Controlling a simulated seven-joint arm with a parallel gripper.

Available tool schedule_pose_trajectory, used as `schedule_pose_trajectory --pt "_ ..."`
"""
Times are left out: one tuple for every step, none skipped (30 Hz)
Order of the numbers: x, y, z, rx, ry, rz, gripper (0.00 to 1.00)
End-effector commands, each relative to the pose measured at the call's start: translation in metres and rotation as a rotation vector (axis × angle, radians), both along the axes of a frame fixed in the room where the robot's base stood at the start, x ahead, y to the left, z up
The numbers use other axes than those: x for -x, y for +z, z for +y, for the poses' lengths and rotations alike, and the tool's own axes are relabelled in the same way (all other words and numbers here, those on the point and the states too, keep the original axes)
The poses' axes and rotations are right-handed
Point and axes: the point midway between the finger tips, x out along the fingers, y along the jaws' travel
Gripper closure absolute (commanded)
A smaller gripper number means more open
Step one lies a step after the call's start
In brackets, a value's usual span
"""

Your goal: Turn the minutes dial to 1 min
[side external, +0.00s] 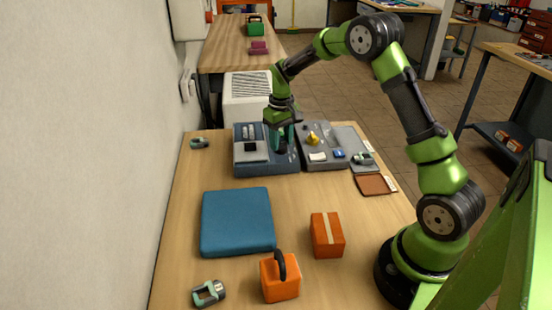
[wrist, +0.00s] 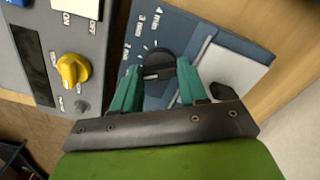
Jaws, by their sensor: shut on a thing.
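The minutes dial (wrist: 156,62) is a round black knob on a blue panel (wrist: 200,22). In the wrist view it sits between the two teal fingers of my gripper (wrist: 159,74), which is shut on it. Printed minute marks run around the dial's far and left side; "4 min" and "3 min" are readable. A pale mark shows on the dial's near side, but I cannot tell which label it points to. My left finger hides part of the scale. In the side view my gripper (side external: 281,138) reaches down onto the blue panel (side external: 267,168), and the dial is mostly hidden.
A grey panel (side external: 335,163) with a yellow knob (wrist: 73,70) stands right beside the blue one. A light plate (wrist: 228,75) and a black knob (wrist: 223,92) lie close to my right finger. A blue pad (side external: 236,222) and orange boxes (side external: 327,235) are nearer the front.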

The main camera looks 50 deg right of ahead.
Motion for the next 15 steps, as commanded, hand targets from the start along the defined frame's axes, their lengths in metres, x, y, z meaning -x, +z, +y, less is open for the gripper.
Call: schedule_pose_trajectory --pt "-0.0002 0.0011 0.0 0.0 -0.001 -0.001 0.88" --pt "-0.0002 0.0011 0.0 -0.001 -0.001 -0.001 0.88" --pt "-0.0002 0.0011 0.0 -0.001 0.0 -0.001 0.88" --pt "-0.0002 0.0012 0.0 0.0 0.0 -0.001 0.88" --pt "-0.0002 0.0012 0.0 -0.001 0.0 -0.001 0.88" --pt "-0.0002 0.0012 0.0 0.0 0.0 -0.001 0.53" --pt "-0.0002 0.0011 0.0 0.0 0.0 -0.001 0.48" --pt "-0.0002 0.001 0.0 0.0 0.0 -0.001 0.43" --pt "-0.0002 0.0009 0.0 0.0 0.0 -0.001 0.37" --pt "-0.0002 0.0008 -0.0001 0.0 0.001 -0.001 0.33" --pt "-0.0002 0.0008 0.0 0.0 0.001 -0.001 0.31" --pt "-0.0001 0.0007 0.0 0.0 0.001 -0.001 0.31" --pt "-0.0001 0.0006 0.0 0.0 0.001 -0.001 0.31" --pt "-0.0001 0.0006 0.0 0.0 0.001 -0.001 0.31" --pt "-0.0001 0.0005 0.0 0.0 0.001 -0.001 0.31"
